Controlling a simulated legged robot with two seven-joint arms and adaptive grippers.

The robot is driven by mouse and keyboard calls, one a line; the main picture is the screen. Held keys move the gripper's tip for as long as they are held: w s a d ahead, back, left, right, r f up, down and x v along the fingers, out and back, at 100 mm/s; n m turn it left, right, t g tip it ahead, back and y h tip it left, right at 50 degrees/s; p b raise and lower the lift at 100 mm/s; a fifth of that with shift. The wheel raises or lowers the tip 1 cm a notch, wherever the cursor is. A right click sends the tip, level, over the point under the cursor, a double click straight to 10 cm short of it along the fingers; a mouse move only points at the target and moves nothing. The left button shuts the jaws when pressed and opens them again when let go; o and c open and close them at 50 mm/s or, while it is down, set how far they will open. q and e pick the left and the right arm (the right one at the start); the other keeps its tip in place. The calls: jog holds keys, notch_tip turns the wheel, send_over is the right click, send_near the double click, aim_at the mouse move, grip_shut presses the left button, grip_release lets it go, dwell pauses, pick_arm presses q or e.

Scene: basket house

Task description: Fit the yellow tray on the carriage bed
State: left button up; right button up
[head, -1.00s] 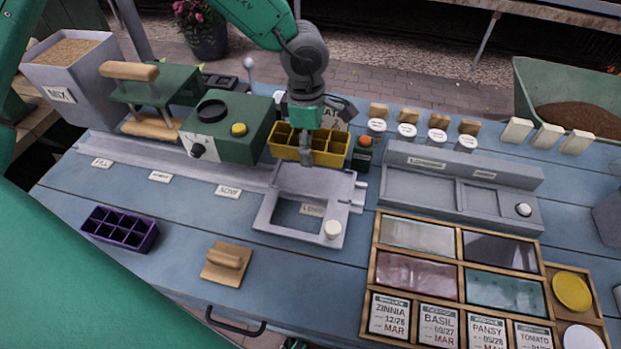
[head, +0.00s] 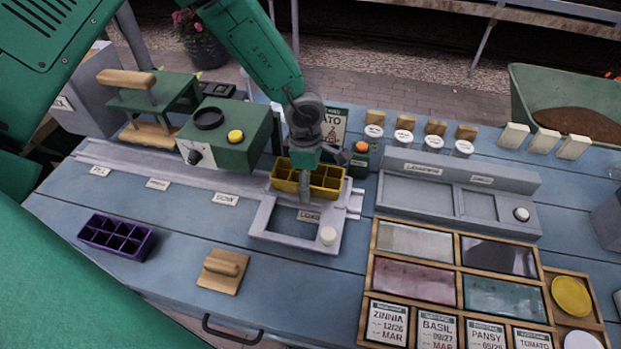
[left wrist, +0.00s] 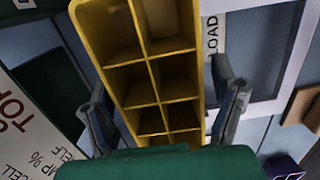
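The yellow tray (head: 328,187), a celled seedling tray, is held by my left gripper (head: 306,182) in the head view. It hangs over the rear part of the grey carriage bed (head: 290,243), a frame with a rectangular opening and a white knob at its front right corner. In the left wrist view the yellow tray (left wrist: 143,72) lies between the two fingers of my left gripper (left wrist: 165,105), one along each long side. The carriage bed (left wrist: 290,65) shows to its right. I cannot tell whether the tray touches the bed. My right gripper is out of view.
A green machine (head: 240,145) with a yellow button stands behind left of the carriage, by the rail (head: 130,160). A small green box (head: 359,163) is close right of the tray. A purple tray (head: 117,237) and wooden tamper (head: 222,272) lie in front left.

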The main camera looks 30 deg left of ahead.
pick_arm(q)
jog(key=shift+d+r, duration=0.1)
jog(key=shift+d, duration=0.25)
jog(key=shift+r, duration=0.25)
jog(key=r, duration=0.3)
jog(key=a+r, duration=0.1)
jog(key=r, duration=0.6)
jog(key=shift+s+a+r+p, duration=0.1)
jog(key=shift+a+p, duration=0.15)
jog(key=shift+p, duration=0.05)
jog(key=shift+d+r, duration=0.2)
jog(key=shift+r, duration=0.4)
jog(key=shift+d, duration=0.15)
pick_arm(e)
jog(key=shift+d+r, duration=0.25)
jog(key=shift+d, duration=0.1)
pick_arm(q)
jog(key=shift+a, duration=0.2)
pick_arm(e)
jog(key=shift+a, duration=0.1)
